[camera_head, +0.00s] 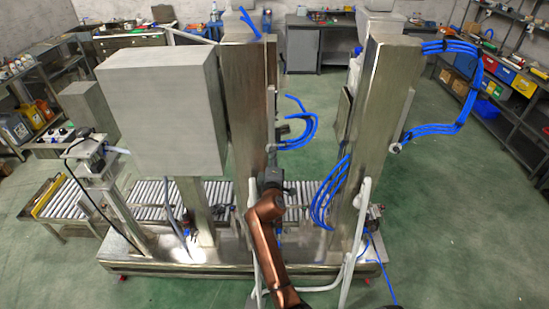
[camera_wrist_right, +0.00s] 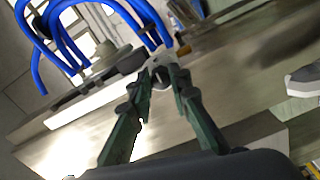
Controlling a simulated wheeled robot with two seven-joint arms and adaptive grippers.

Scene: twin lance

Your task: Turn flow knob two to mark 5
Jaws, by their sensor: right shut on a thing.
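My right gripper (camera_head: 271,162) is at the lower front of the middle metal column (camera_head: 243,95), with its copper arm rising from the bottom of the head view. In the right wrist view its two dark green fingers (camera_wrist_right: 161,74) converge and are shut on a small flow knob (camera_wrist_right: 162,76), mostly hidden between the fingertips. I cannot read a number or mark on it, nor tell which knob it is from the picture. A grey round fitting (camera_wrist_right: 132,61) sits just left of the fingertips. My left gripper is not in view.
Blue hoses (camera_head: 312,128) loop out right of the middle column; more run along the right column (camera_head: 375,105). A large grey box (camera_head: 160,110) stands left. A roller conveyor (camera_head: 150,196) crosses behind the columns. White bent tubes (camera_head: 361,225) stand near my arm. Green floor is open at right.

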